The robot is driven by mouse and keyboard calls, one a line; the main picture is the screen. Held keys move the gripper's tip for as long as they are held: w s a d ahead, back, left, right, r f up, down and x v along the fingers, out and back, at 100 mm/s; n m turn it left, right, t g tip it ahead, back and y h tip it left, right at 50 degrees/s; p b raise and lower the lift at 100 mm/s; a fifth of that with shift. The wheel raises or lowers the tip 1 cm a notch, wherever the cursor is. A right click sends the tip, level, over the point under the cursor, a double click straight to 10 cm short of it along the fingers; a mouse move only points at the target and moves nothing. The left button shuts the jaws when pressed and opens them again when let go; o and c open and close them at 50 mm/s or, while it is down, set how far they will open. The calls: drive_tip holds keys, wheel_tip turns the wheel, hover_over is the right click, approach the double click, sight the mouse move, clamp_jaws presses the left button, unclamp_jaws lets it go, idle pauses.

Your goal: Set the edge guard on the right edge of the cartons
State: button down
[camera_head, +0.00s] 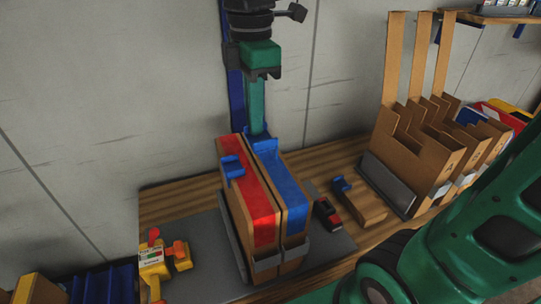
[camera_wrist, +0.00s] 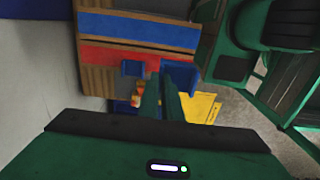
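Two upright cartons, a red-topped one (camera_head: 262,207) on the left and a blue-topped one (camera_head: 288,190) on the right, stand side by side on a grey mat. A blue edge guard (camera_head: 232,167) sits on the left edge of the red-topped carton; it also shows in the wrist view (camera_wrist: 132,68). My gripper (camera_head: 258,134) points down from above, its green fingers close together (camera_wrist: 161,82). A second blue edge guard (camera_head: 266,149) is at the fingertips, large in the wrist view (camera_wrist: 181,75), over the carton tops. Its contact with them is unclear.
A brown block with a blue piece (camera_head: 362,203) and a small red-and-black item (camera_head: 328,213) lie right of the cartons. Tall cardboard holders (camera_head: 412,150) stand farther right. A yellow-and-orange tool (camera_head: 154,262) is at the left. The wall (camera_head: 110,120) is close behind.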

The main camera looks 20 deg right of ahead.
drive_tip(key=shift+w+d+f, duration=1.35)
drive_tip(key=shift+w+f, duration=0.15)
drive_tip(key=shift+f, duration=0.35)
drive_tip(key=shift+w+d+f, duration=1.35)
drive_tip(key=shift+w+f, duration=0.2)
drive_tip(key=shift+f, duration=0.25)
drive_tip(key=shift+w+d+f, duration=1.35)
drive_tip(key=shift+w+f, duration=0.15)
drive_tip(key=shift+f, duration=0.35)
drive_tip(key=shift+f, duration=0.6)
drive_tip(key=c, duration=2)
unclamp_jaws()
